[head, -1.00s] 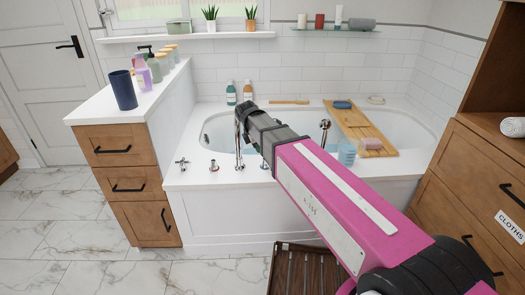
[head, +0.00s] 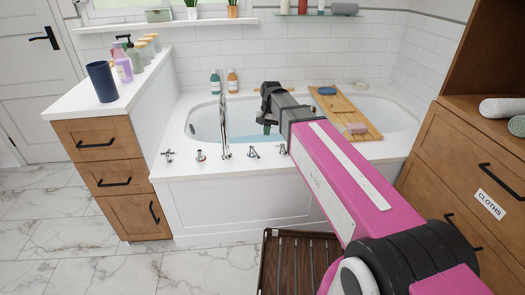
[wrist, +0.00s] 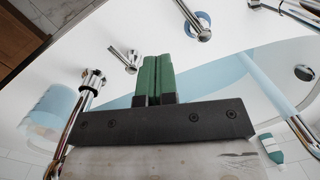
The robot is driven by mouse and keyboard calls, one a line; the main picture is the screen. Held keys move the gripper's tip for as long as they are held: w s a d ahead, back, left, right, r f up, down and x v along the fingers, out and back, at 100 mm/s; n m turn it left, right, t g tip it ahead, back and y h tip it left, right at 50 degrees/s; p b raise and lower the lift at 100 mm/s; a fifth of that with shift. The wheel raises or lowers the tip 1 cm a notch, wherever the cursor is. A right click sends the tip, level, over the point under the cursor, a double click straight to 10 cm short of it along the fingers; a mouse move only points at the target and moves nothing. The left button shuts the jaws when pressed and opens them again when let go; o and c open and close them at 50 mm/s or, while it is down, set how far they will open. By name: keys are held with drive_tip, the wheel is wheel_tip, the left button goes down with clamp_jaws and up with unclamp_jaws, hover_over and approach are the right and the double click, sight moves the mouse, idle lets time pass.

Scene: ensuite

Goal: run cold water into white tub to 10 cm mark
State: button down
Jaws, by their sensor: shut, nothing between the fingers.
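The white tub (head: 185,128) is set in a white surround. Pale blue water (head: 236,141) shows in its basin, and in the wrist view (wrist: 215,78). A tall chrome spout (head: 224,118) stands at the front rim. A pale blue column (wrist: 268,80), apparently running water, lines up with the spout in the wrist view. A tap with a blue ring (wrist: 197,27) is beyond my fingertips; in the head view it appears as the blue-marked tap (head: 252,152). My gripper (wrist: 155,60) is shut and empty, above the front rim, apart from the taps. No 10 cm mark can be made out.
A chrome lever (wrist: 124,60) and a pale blue cup (wrist: 48,106) are near my gripper in the wrist view. A wooden bath tray (head: 345,112) crosses the tub.

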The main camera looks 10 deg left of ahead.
drive_tip(key=w+d+m+y, duration=0.2)
drive_tip(key=d+m, duration=0.2)
drive_tip(key=m, duration=0.7)
drive_tip(key=x, duration=0.9)
drive_tip(key=shift+s+a+f, duration=0.1)
drive_tip(key=shift+s+f, duration=0.05)
drive_tip(key=shift+s, duration=0.1)
drive_tip(key=shift+s+a+f, duration=0.1)
drive_tip(key=shift+s+a, duration=0.2)
drive_tip(key=shift+a, duration=0.25)
drive_tip(key=shift+s+a+f, duration=0.1)
drive_tip(key=shift+s+a, duration=0.25)
drive_tip(key=shift+a, duration=0.15)
drive_tip(key=shift+s+a, duration=0.3)
drive_tip(key=shift+a, duration=0.35)
